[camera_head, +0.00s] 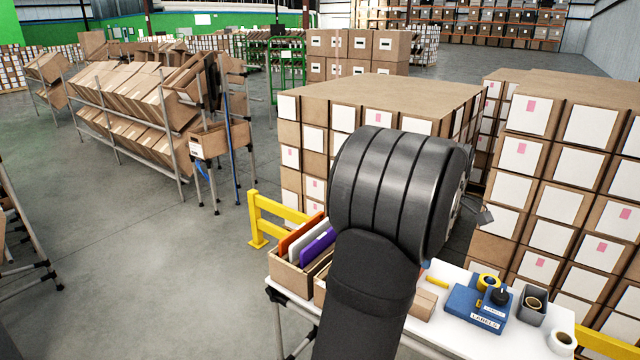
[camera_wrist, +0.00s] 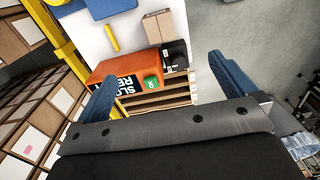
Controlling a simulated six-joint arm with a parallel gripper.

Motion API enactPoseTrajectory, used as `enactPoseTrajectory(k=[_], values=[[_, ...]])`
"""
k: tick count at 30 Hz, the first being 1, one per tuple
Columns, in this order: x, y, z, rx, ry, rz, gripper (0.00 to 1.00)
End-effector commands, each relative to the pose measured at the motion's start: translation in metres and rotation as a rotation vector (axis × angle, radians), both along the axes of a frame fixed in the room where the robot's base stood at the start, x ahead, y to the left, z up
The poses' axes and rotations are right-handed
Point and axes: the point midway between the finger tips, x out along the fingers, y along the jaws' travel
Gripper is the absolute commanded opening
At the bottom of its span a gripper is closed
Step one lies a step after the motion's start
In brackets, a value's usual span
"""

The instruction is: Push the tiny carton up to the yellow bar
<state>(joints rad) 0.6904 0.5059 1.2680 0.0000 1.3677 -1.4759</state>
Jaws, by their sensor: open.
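The tiny carton (camera_head: 422,304) is a small brown box on the white table, just right of my arm in the head view. In the wrist view the carton (camera_wrist: 165,24) lies near the top middle. The yellow bar (camera_head: 437,282) is a short, thin stick lying on the table behind the carton. In the wrist view the bar (camera_wrist: 111,36) is left of the carton, with bare table between them. My gripper (camera_wrist: 162,72) is open, its two blue fingers wide apart with nothing held, and apart from the carton. In the head view my arm hides it.
A brown box (camera_head: 291,275) of orange, white and purple folders stands on the table left of my arm. A blue label box (camera_head: 476,308), tape rolls and a grey bin (camera_head: 531,304) stand at the right. Yellow rails (camera_head: 257,222) and carton stacks stand behind the table (camera_head: 447,335).

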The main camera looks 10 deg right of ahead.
Motion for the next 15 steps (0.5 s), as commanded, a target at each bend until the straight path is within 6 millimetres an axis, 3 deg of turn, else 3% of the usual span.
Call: enactPoseTrajectory(k=[2, 10, 15], values=[[0.000, 0.000, 0.000, 0.000, 0.000, 0.000, 0.90], [-0.001, 0.001, -0.002, 0.001, 0.001, -0.023, 0.37], [-0.008, 0.008, -0.012, 0.001, 0.001, -0.217, 0.04]])
